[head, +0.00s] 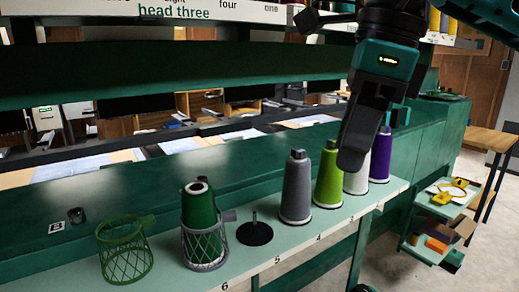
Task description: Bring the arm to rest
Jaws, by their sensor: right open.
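My right gripper (356,150) hangs down from the top right, its dark fingers in front of the white thread cone (357,178), partly hiding it. It looks empty; I cannot tell whether it touches the cone. A lime green cone (328,178) and a grey cone (296,190) stand upright to its left, and a purple cone (381,158) to its right. A dark green cone (198,203) stands in a grey mesh basket (205,247) further left. My left gripper is not in view.
A green mesh basket (124,252) stands empty at the shelf's left. A bare black spindle base (255,231) sits between the grey basket and the grey cone. The numbered pale shelf (300,245) runs along the front. A small cart (440,207) stands at the right, with open floor before it.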

